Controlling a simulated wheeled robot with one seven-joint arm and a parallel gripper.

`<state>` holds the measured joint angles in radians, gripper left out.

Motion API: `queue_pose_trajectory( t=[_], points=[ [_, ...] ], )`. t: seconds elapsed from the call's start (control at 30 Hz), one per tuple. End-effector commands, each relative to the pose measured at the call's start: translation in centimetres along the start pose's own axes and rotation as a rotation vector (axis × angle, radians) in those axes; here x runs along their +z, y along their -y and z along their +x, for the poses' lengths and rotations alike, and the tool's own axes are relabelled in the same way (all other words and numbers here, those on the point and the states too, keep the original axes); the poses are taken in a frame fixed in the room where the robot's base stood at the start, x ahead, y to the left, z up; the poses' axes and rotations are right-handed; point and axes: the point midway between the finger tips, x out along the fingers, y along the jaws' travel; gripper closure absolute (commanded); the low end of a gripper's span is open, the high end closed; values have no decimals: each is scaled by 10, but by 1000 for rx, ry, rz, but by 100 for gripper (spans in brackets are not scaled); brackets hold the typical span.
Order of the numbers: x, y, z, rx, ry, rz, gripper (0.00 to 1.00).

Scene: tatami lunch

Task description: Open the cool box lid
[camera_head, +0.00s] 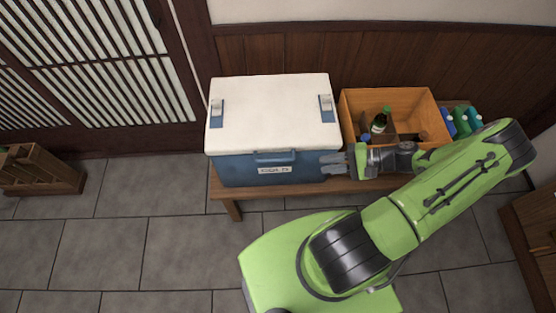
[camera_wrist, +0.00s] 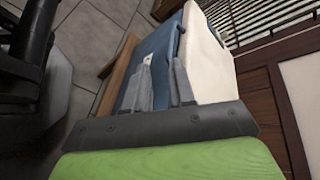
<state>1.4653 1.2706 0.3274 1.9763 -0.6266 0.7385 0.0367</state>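The cool box (camera_head: 240,170) has a blue body and stands on a low wooden bench. Its white lid (camera_head: 270,115) is down, with a latch at the left (camera_head: 217,112) and another at the right (camera_head: 326,106). A blue handle (camera_head: 275,157) sits at the front, just under the lid. My gripper (camera_head: 323,164) is at the box's right front corner, below lid level. In the wrist view my gripper (camera_wrist: 163,72) shows two grey fingers apart, with nothing seen between them. The blue body (camera_wrist: 155,50) and white lid (camera_wrist: 208,60) lie beyond them. Whether the fingers touch the box is unclear.
An open wooden crate (camera_head: 358,105) with a green bottle (camera_head: 379,122) stands right of the box. Blue and green items (camera_head: 460,120) lie farther right. The bench (camera_head: 225,192) extends below.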

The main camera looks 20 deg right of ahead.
Motion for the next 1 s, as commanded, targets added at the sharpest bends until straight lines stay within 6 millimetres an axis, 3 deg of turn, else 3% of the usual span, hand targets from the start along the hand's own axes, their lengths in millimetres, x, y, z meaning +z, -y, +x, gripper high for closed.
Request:
queue_pose_trajectory(
  t=[0.13, 0.33, 0.8, 1.0],
  points=[
    [-13, -16, 6, -200, -38, 52, 76],
    [-15, -13, 20, -232, -42, 57, 76],
    [-20, 12, 132, -229, -39, 58, 76],
    [-22, 18, 157, -227, -43, 58, 76]
  ],
)
